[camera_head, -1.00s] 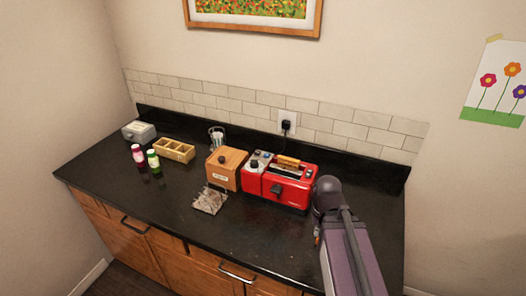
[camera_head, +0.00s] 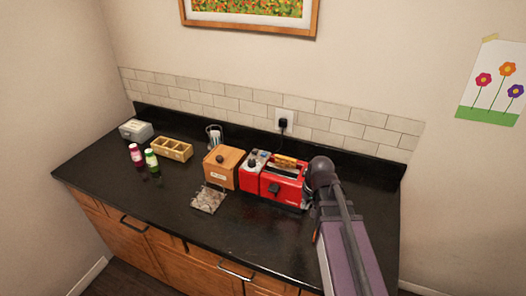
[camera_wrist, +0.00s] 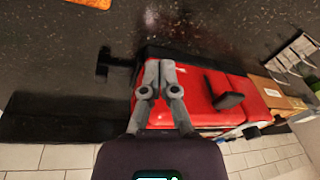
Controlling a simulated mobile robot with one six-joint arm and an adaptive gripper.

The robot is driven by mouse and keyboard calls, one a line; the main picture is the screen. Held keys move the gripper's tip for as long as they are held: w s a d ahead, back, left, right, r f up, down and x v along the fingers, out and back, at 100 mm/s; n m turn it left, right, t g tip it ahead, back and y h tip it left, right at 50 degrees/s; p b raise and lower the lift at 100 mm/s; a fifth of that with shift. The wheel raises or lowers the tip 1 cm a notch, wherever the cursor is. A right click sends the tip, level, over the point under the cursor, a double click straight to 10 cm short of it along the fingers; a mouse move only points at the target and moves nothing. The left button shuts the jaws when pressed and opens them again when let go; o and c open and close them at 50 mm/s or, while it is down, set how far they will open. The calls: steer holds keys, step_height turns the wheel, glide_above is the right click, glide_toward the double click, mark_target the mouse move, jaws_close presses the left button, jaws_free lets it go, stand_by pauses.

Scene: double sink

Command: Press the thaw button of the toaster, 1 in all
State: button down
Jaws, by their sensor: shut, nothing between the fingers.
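The red toaster (camera_head: 283,186) stands on the dark counter, with bread in its top slot and a black lever on its front. In the wrist view the toaster (camera_wrist: 200,113) lies under and beside my fingers, and a black lever (camera_wrist: 228,93) sticks out from it. My gripper (camera_wrist: 159,66) is shut and empty, with its fingertips over the toaster's red body in the picture. I cannot tell whether they touch it. In the head view my arm hides most of the gripper at the toaster's right end. I cannot make out the thaw button.
A wooden bread box (camera_head: 223,168) stands left of the toaster, with a wire rack (camera_head: 208,199) in front of it. The front counter is largely clear.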

mark_target(265, 154)
steer(key=w+a+r+t+y+p, duration=0.1)
steer(key=w+a+r, duration=0.3)
steer(key=w, duration=0.4)
steer(key=w+a+r+t+y+p, duration=0.2)
steer(key=w+a+r+p, duration=0.2)
steer(key=w, duration=0.4)
steer(key=w+a+r+t+y+p, duration=0.1)
steer(key=w+a+r+t+p, duration=0.1)
steer(key=w+a+r, duration=0.3)
steer(key=w, duration=0.4)
steer(key=shift+a+r+m+y, duration=0.25)
steer(key=shift+a+m+y, duration=0.05)
steer(key=shift+a, duration=0.1)
steer(key=shift+w+f, duration=0.1)
step_height(265, 154, down, 9)
steer(key=b, duration=0.8)
steer(key=shift+r, duration=0.2)
steer(key=shift+f+b, duration=0.85)
steer(key=shift+b, duration=0.2)
stand_by(0.6)
steer(key=shift+r, duration=0.2)
steer(key=shift+r+p, duration=0.7)
steer(key=shift+p, duration=0.15)
steer(key=shift+r+p, duration=2.5)
steer(key=shift+p, duration=0.05)
